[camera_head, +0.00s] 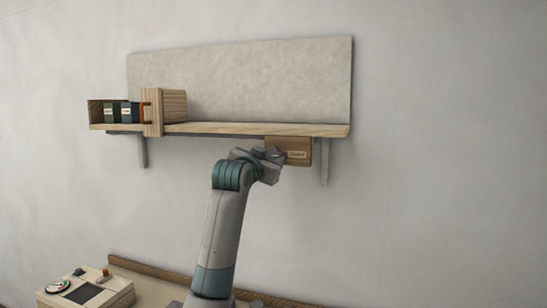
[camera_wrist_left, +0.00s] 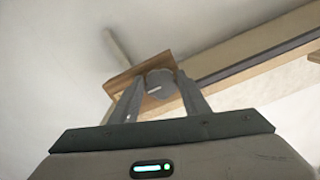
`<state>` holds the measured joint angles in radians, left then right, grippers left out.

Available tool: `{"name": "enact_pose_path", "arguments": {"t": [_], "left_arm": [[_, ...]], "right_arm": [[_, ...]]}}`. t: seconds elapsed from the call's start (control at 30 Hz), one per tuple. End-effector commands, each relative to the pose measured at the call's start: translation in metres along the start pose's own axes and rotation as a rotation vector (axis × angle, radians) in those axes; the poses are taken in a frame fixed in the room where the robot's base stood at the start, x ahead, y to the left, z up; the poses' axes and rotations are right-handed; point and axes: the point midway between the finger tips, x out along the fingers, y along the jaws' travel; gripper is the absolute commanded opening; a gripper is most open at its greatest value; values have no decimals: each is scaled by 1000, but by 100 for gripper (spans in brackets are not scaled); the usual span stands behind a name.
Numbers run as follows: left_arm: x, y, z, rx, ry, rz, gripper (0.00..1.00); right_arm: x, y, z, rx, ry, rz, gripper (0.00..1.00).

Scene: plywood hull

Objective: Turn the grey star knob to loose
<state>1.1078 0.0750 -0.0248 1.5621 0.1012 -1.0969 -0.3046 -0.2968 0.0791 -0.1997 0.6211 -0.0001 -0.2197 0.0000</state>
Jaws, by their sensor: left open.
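The grey knob (camera_wrist_left: 159,80) shows in the left wrist view as a round grey piece with a small pale mark, on a wooden block (camera_wrist_left: 118,82). In the head view the block (camera_head: 298,150) hangs under the right part of the shelf and bears a small label; I cannot make out the knob there behind my gripper. My left gripper (camera_head: 273,155) is at the block's left side. In the wrist view its two fingers (camera_wrist_left: 158,85) stand apart, one on each side of the knob. I cannot tell whether they touch it. My right gripper is not in view.
The wooden shelf (camera_head: 260,129) runs above my gripper, with a bracket (camera_head: 324,162) right of the block. Dark boxes (camera_head: 121,112) and a wooden clamp-like piece (camera_head: 152,112) stand at its left end. A cream box with a gauge (camera_head: 85,290) sits lower left.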

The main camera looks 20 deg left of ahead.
Motion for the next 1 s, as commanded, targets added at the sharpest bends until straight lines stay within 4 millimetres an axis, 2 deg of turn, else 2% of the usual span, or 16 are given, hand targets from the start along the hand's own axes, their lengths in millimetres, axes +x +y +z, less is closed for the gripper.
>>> {"name": "enact_pose_path", "arguments": {"t": [0.3, 0.33, 0.43, 0.77, 1.0], "left_arm": [[0, 0, 0, 0, 0, 0, 42], [0, 0, 0, 0, 0, 0, 40], [0, 0, 0, 0, 0, 0, 16], [0, 0, 0, -18, 0, 0, 16], [0, 1, 1, -103, 0, 0, 16]], "right_arm": [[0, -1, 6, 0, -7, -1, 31], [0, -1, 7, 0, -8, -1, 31], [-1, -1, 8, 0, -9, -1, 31], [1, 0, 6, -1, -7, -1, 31], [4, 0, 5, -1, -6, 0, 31]]}}
